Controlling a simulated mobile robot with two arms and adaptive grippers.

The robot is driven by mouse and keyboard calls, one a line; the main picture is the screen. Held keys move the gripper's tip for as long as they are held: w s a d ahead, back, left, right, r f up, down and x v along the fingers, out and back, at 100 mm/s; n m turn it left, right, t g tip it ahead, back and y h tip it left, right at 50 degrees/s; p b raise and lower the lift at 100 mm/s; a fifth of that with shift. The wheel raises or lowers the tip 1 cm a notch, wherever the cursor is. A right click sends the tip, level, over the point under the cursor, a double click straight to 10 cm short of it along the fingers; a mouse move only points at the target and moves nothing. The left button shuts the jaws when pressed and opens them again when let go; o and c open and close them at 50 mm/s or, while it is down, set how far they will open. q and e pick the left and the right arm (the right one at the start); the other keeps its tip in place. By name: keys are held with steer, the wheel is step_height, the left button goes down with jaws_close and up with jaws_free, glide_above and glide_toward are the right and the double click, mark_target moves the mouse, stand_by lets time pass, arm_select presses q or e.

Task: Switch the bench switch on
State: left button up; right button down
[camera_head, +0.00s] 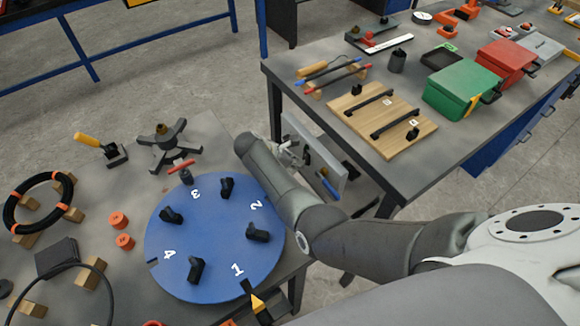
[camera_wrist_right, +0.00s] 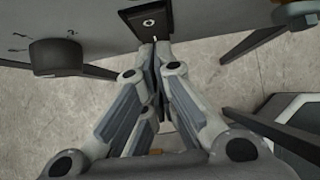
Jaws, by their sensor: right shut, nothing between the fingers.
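My right gripper (camera_head: 292,155) shows in the head view beside the edge of the left bench, partly hidden by my own right arm. In the right wrist view my right gripper (camera_wrist_right: 157,55) is shut, with nothing between its fingers. A dark square plate with a pale round centre, which looks like the bench switch (camera_wrist_right: 150,20), sits on a grey surface just past the fingertips. A thin light lever seems to stick out from it at the fingertips. I cannot tell whether they touch, nor which way the lever is set. My left gripper is not in view.
A blue numbered disc (camera_head: 210,262) lies on the left bench (camera_head: 215,135). The right bench (camera_head: 300,88) holds a wooden board (camera_head: 362,108) and a green box (camera_head: 455,92). A grey panel (camera_head: 325,150) stands between the benches. A dark round knob (camera_wrist_right: 55,57) is left of the plate.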

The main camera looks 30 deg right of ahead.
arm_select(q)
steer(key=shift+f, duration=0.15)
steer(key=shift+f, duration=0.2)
arm_select(e)
steer(key=shift+w+d+f+h, duration=0.1)
steer(key=shift+d+f+h, duration=0.15)
steer(key=shift+d+h, duration=0.15)
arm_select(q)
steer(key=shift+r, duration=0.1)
arm_select(e)
steer(key=shift+r, duration=0.1)
